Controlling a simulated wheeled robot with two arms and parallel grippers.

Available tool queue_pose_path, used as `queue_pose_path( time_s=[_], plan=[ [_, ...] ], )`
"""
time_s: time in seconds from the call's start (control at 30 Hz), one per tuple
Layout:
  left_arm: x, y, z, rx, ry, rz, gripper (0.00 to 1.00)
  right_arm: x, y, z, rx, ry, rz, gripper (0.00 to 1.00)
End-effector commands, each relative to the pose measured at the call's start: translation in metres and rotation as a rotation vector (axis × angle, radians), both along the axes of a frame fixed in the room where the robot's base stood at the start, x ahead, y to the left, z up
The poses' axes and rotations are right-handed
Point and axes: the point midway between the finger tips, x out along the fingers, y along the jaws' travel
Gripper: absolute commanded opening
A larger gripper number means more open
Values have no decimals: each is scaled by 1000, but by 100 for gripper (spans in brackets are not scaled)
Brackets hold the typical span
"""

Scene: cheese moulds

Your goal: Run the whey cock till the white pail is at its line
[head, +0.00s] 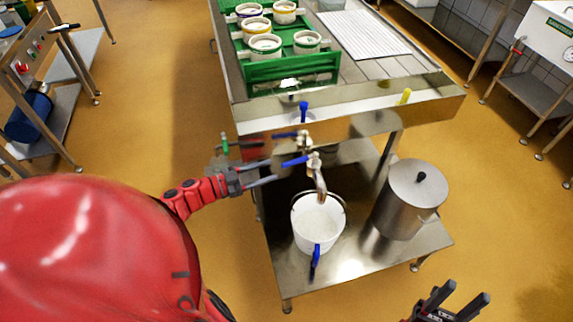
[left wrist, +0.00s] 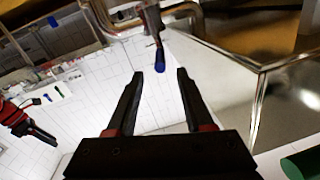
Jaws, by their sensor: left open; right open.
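The white pail (head: 299,232) stands on the lower steel shelf under the spout of the whey cock (head: 318,180). Its inside looks pale; I cannot make out a line, a liquid level or a stream. The cock's blue lever (head: 297,160) sticks out to the left. My left gripper (head: 275,170) is open beside that lever, its fingertips just short of it. In the left wrist view the blue lever (left wrist: 159,60) hangs just beyond and between the open fingertips (left wrist: 160,75). My right gripper (head: 463,302) is open and empty at the lower right, away from the pail.
A lidded steel can (head: 402,205) stands right of the pail on the shelf (head: 350,267). A blue grip (head: 315,262) shows at the pail's front. Above is the steel table (head: 375,103) with moulds in a green crate (head: 290,70).

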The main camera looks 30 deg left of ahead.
Motion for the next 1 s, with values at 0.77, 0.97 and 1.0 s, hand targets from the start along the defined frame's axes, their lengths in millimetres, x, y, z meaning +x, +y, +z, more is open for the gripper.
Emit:
queue_pose_path(
  time_s=[0.77,0.97,1.0],
  plan=[
    [-45,32,-2,2,-4,-5,34,0,0,-8,0,0,0,50],
    [-13,-56,-38,35,-77,-68,0,0,0,-5,0,0,0,50],
    [-5,-89,-45,44,-107,-83,0,0,0,-4,0,0,0,50]
  ],
)
